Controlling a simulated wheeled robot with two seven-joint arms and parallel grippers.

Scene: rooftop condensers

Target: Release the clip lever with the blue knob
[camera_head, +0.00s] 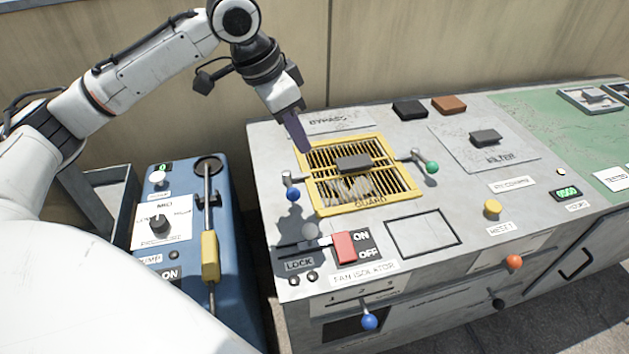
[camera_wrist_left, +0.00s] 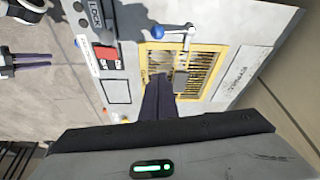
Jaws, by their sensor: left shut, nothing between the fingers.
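The clip lever (camera_head: 290,178) is a metal arm at the left edge of the yellow-framed guard (camera_head: 400,198). Its blue knob (camera_head: 292,194) points to the near side. In the left wrist view the blue knob (camera_wrist_left: 158,32) and lever (camera_wrist_left: 175,32) show beside the guard frame (camera_wrist_left: 142,60). My left gripper (camera_head: 304,149) is shut and empty, above the guard's far left corner, apart from the knob. Its dark fingers (camera_wrist_left: 158,98) show in the wrist view. My right gripper (camera_wrist_left: 35,60) seems to show at the left edge of that view; its opening is unclear.
A second clip lever with a green knob (camera_head: 432,167) sits at the guard's right. Another blue knob (camera_head: 369,321) is on the cabinet front. The red isolator switch (camera_head: 344,248) is nearer. A blue pump unit (camera_head: 186,270) stands left, across a narrow gap.

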